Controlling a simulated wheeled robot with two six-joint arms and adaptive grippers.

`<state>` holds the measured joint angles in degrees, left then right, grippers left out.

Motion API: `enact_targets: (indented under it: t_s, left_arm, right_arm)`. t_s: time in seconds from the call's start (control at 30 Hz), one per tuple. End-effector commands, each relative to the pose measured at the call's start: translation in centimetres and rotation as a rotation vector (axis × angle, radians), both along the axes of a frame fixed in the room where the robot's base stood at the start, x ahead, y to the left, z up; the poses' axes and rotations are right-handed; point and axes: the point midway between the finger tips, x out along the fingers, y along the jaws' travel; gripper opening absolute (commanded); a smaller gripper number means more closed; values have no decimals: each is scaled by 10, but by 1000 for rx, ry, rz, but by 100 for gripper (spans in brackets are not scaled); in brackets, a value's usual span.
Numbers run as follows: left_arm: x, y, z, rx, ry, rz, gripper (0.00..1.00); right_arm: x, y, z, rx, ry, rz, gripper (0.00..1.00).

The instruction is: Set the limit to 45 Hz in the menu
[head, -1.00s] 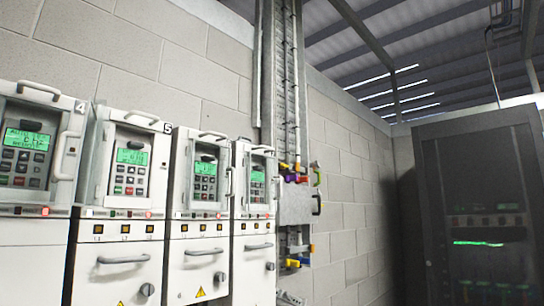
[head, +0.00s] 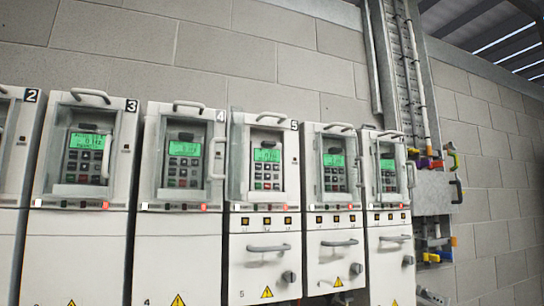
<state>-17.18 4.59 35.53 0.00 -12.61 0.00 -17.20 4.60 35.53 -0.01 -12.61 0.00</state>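A row of white drive cabinets stands along the wall, each with a keypad and a lit green display. Drive 3 (head: 125,160) has its display (head: 86,140) at left, above a keypad (head: 84,166). Drive 4 (head: 200,110) shows a green display (head: 185,148). Drive 5 (head: 262,213) shows a display (head: 267,155) and keypad with red and green keys (head: 266,182). Two more drives, with displays (head: 333,160) and (head: 388,164), stand to its right. The display text is too small to read surely. Neither gripper is in view.
Drive 2 (head: 14,180) is cut off at the left edge. Handles and a knob (head: 288,277) stick out from the lower fronts. A cable tray (head: 405,80) and a grey box with coloured connectors (head: 432,190) are at the right. The floor is not visible.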

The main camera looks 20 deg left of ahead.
Motion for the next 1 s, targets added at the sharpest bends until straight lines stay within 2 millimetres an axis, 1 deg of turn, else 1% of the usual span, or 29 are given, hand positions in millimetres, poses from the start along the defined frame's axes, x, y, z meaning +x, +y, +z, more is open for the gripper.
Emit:
enact_targets:
  t_s: [0.43,0.47,0.7,1.0]
  left_arm:
    - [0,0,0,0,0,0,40]
    - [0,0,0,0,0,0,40]
    - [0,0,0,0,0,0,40]
    - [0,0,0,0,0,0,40]
  right_arm:
    - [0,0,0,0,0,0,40]
    - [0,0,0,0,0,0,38]
    - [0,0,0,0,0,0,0]
    - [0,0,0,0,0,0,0]
